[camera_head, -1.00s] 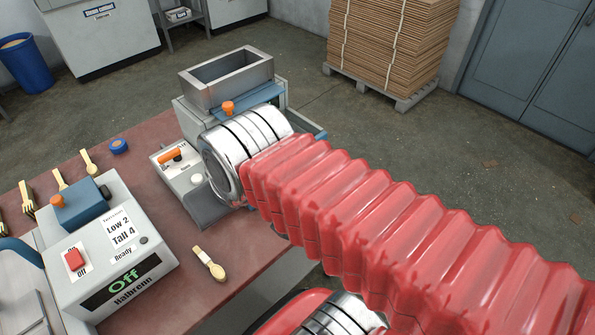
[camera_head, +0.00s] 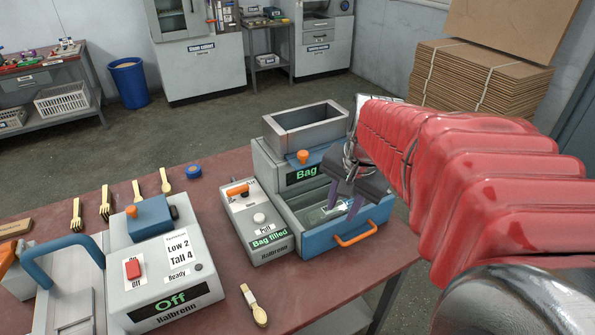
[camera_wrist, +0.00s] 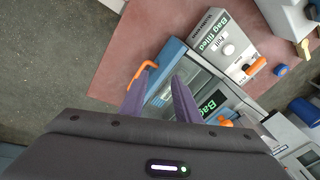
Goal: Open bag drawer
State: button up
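The bag drawer (camera_head: 322,241) has a blue front and an orange handle (camera_head: 356,233). It stands pulled out of the grey bagging machine (camera_head: 266,165), with its inside showing. A clear bag (camera_head: 318,212) seems to lie in it. My gripper (camera_head: 345,200) is over the drawer, its two purple fingers apart with nothing between them. In the wrist view my gripper (camera_wrist: 163,78) is over the drawer, and the orange handle (camera_wrist: 143,72) shows beside the left fingertip, apart from it as far as I can tell. The machine's screen begins with "Bag"; my arm hides the rest.
A control box (camera_head: 256,222) reading "Bag filled" stands left of the drawer. Further left are the "Off" machine (camera_head: 165,265) and several wooden spoons and forks. Stacked cardboard (camera_head: 470,85) stands behind on the right.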

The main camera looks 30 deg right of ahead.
aim_at(359, 236)
jog(key=d+f+m, duration=0.3)
jog(key=d+m, duration=0.2)
jog(key=d, duration=0.4)
jog(key=shift+d+f+g, duration=0.2)
jog(key=shift+d+g, duration=0.15)
jog(key=shift+g, duration=0.05)
jog(key=shift+f, duration=0.1)
jog(key=f, duration=0.4)
jog(key=w+f, duration=0.1)
jog(key=f, duration=0.4)
jog(key=w+f, duration=0.1)
jog(key=f, duration=0.3)
jog(key=shift+w+f, duration=0.2)
jog(key=shift+w, duration=0.05)
jog(key=shift+c, duration=0.2)
grip_shut()
